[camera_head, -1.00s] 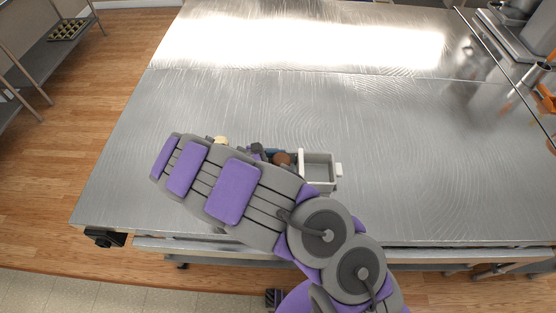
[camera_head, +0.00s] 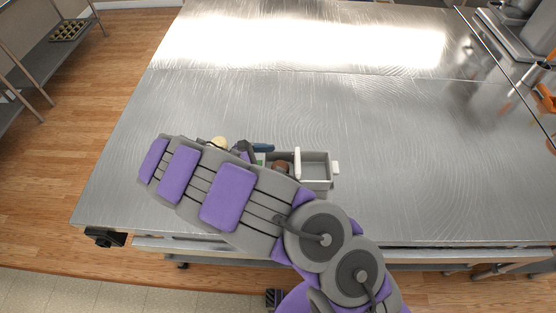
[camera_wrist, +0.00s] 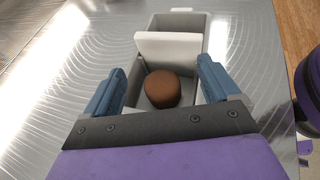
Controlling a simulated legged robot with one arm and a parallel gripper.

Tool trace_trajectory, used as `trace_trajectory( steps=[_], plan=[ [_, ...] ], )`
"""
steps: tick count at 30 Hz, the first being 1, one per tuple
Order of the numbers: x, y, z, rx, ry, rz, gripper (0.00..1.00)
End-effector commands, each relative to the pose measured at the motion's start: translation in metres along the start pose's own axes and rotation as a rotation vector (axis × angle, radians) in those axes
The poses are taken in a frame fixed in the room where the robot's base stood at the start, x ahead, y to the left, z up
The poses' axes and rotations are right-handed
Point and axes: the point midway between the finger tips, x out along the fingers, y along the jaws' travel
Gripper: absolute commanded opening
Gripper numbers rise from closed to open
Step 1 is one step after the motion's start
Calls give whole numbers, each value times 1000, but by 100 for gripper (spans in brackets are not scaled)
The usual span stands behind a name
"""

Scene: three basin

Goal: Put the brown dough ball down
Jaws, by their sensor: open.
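The brown dough ball (camera_wrist: 162,89) sits inside the near compartment of a grey basin (camera_wrist: 133,92) in the wrist view. A white divider (camera_wrist: 168,46) stands between that compartment and the empty one beyond it. In the head view the ball (camera_head: 281,167) shows low in the left part of the basin (camera_head: 330,185), partly hidden by my arm. My gripper (camera_wrist: 160,85) is open, with a blue finger on each side of the compartment and a gap between each finger and the ball. In the head view a blue finger (camera_head: 262,147) shows by the basin.
A pale dough ball (camera_head: 220,143) lies behind my arm, its surroundings hidden. The metal table (camera_head: 400,150) is clear to the right and behind the basin. Equipment (camera_head: 510,40) stands at the far right.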

Motion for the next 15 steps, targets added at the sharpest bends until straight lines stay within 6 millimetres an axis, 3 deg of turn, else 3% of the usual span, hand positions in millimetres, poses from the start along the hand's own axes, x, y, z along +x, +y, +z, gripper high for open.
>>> trace_trajectory(
  steps=[6,15],
  plan=[
    [-50,2,-1,-1,1,2,89],
    [-82,0,0,-1,0,-1,89]
  ],
)
